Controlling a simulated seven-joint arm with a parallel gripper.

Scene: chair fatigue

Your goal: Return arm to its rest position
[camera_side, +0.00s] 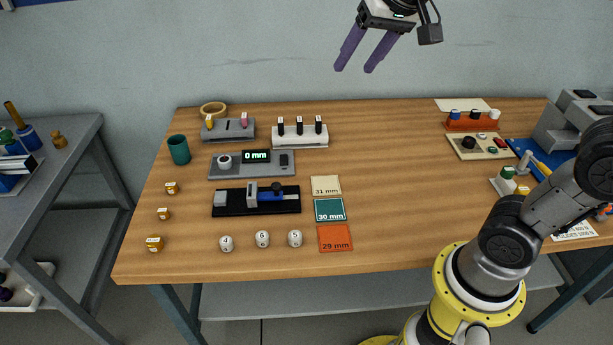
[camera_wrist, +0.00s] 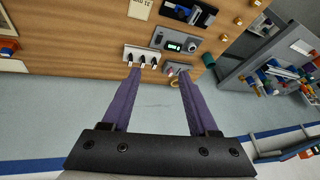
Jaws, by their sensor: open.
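My gripper (camera_side: 357,68) is high above the back edge of the table, with its two purple fingers apart and nothing between them. It points down and to the left in the side view. In the wrist view my gripper (camera_wrist: 158,75) also shows its fingers spread and empty, with the table upside down beyond the tips. My arm's lower links stand at the front right of the wooden table (camera_side: 390,180). The upper part of the arm is cut off by the picture's top edge.
A white rack (camera_side: 300,138), a grey display box (camera_side: 252,164) and a black slide fixture (camera_side: 256,203) stand on the table's left half. Coloured cards (camera_side: 330,210) lie beside them. A red rack (camera_side: 472,122) stands at the right. The table's middle is clear.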

